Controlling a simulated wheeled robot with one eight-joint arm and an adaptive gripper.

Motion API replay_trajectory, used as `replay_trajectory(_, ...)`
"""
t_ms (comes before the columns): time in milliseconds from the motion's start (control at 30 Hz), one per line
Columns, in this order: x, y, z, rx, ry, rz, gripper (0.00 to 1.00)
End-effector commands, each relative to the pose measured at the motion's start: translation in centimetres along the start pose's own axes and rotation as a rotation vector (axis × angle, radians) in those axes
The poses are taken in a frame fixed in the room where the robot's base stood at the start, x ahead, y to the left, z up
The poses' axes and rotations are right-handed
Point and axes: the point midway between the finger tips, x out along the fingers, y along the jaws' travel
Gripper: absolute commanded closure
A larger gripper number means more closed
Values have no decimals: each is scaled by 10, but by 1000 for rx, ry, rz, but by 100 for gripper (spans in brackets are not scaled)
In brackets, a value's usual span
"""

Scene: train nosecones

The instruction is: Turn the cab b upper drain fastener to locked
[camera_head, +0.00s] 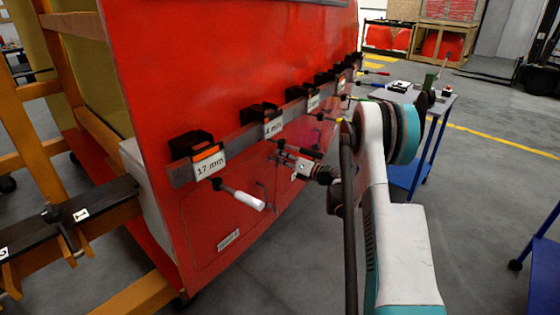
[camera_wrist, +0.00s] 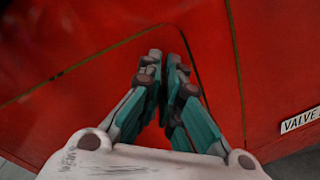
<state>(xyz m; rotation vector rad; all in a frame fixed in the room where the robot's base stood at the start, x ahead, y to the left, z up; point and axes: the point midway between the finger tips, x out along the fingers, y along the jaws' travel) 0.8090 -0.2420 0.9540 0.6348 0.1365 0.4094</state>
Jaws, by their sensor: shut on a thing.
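My gripper (camera_head: 283,153) reaches from the right to the lower red side of the nosecone (camera_head: 232,70), under the labelled rail. In the wrist view my gripper (camera_wrist: 167,65) has its two fingertips nearly together against the red panel (camera_wrist: 100,75). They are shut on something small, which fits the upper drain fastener. The fastener itself is hidden between the fingertips, so its turn position cannot be read. Thin dark panel seams run at the left and right of the fingers. A white label reading "VALVE" (camera_wrist: 300,119) sits at the right.
A rail with size tags, "17 mm" (camera_head: 208,165) and "4 mm" (camera_head: 273,128) among them, runs along the panel above my gripper. A white-handled tool (camera_head: 242,199) sticks out below it. A yellow frame (camera_head: 75,22) stands left; a blue cart (camera_head: 440,112) stands right.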

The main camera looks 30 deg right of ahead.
Motion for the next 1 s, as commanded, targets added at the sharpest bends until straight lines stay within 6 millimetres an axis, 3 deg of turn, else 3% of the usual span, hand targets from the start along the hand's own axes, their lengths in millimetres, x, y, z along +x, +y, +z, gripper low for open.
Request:
replay_trajectory(600,0,-11,-4,578,0,-1,100)
replay_trajectory(1000,0,-15,-7,849,0,-1,100)
